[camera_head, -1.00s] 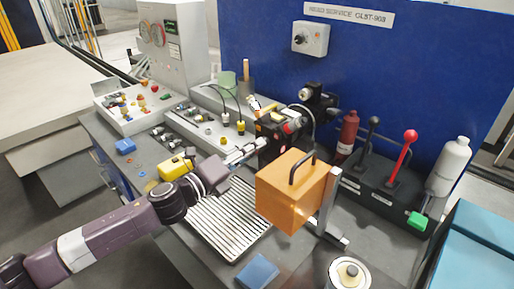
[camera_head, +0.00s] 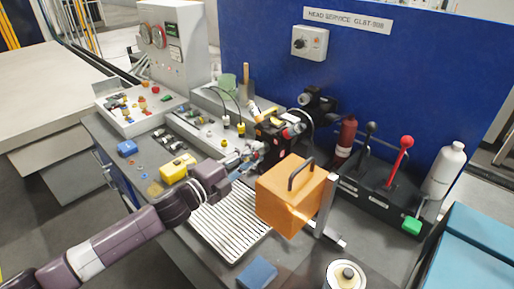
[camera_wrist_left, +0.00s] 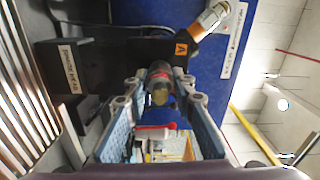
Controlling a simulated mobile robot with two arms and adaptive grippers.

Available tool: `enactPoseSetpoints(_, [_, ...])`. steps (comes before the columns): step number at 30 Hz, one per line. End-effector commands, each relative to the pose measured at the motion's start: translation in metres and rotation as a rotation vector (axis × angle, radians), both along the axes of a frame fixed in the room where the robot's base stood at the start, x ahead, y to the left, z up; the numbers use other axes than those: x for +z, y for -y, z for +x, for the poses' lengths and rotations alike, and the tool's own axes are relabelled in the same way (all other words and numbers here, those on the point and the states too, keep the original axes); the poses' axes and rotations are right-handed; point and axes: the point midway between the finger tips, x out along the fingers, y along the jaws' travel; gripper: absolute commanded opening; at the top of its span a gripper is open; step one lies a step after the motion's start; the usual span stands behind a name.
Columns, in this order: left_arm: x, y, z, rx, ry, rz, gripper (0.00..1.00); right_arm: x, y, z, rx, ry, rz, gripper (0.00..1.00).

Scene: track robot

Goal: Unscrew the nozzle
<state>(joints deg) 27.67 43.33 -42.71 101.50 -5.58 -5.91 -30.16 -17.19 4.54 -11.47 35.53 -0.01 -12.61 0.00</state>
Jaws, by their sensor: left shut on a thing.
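My left gripper (camera_head: 247,157) reaches in from the left to the near side of the black head (camera_head: 274,139) in front of the blue panel. In the left wrist view, the left gripper (camera_wrist_left: 158,92) has its blue-padded fingers on both sides of the nozzle (camera_wrist_left: 160,84), a dark round piece with a brass-coloured end. It is shut on the nozzle, which lines up with the black head behind it. In the head view the fingers hide the nozzle. My right gripper is not in view.
An orange box with a black handle (camera_head: 290,197) stands close to the right of my left gripper. A ribbed tray (camera_head: 229,226) lies below it. A yellow block (camera_head: 177,167) is to the left. Levers, including a red-knobbed one (camera_head: 401,157), stand at the right.

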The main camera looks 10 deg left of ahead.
Motion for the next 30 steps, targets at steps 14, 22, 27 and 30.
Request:
enactPoseSetpoints(14, [0.003,0.0,0.0,0.0,-0.23,-0.35,0.0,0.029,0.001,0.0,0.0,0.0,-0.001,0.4])
enactPoseSetpoints(22, [0.001,0.0,0.0,0.0,-0.245,-0.374,0.0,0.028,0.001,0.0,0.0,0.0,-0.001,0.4])
enactPoseSetpoints(27, [0.002,0.0,0.0,0.0,-0.256,-0.389,0.0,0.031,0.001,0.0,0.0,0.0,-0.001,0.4])
enactPoseSetpoints(30, [0.003,0.0,0.0,0.001,-0.296,-0.448,0.0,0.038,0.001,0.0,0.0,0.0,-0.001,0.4])
